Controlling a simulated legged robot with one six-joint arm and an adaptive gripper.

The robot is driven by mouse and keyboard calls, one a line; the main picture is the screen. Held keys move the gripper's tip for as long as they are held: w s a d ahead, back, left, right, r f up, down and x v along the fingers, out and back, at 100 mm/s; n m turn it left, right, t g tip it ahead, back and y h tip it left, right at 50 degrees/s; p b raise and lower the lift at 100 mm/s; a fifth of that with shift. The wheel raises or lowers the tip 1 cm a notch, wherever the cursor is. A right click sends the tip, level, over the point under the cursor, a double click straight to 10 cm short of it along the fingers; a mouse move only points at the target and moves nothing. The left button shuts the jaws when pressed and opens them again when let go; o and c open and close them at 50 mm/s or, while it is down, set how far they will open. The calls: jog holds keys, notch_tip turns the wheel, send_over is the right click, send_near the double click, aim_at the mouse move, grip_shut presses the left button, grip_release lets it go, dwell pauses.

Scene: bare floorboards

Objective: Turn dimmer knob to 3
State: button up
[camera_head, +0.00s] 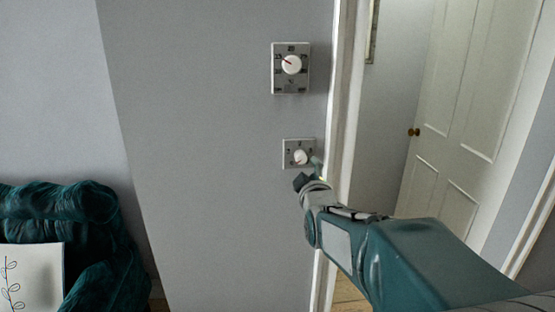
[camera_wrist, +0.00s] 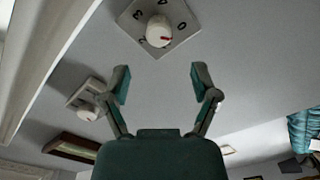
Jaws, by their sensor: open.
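The dimmer knob (camera_head: 301,157) is a white round knob on a small square grey plate (camera_head: 288,146), low on the grey wall beside the door frame. In the wrist view the dimmer knob (camera_wrist: 158,30) sits on its plate with black digits around it, a 0 and a 3 among them. Its red mark points right, on the side of the 0. My gripper (camera_head: 310,173) is just in front of the plate's lower right and partly covers it. In the wrist view my gripper (camera_wrist: 160,77) has its two fingers spread, with nothing between them and the knob beyond the tips.
A larger plate with a white dial (camera_head: 291,64) is on the wall above; it also shows in the wrist view (camera_wrist: 86,106). A white door frame (camera_head: 341,110) stands close at right, with a panelled door (camera_head: 455,110) beyond. A teal armchair (camera_head: 75,205) is at lower left.

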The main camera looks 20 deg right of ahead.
aim_at(301, 160)
jog(key=x, duration=0.6)
jog(key=shift+w+d+f, duration=0.1)
jog(key=shift+w, duration=0.7)
jog(key=shift+d, duration=0.1)
jog(key=shift+c, duration=0.3)
jog(key=shift+s, duration=0.1)
grip_shut()
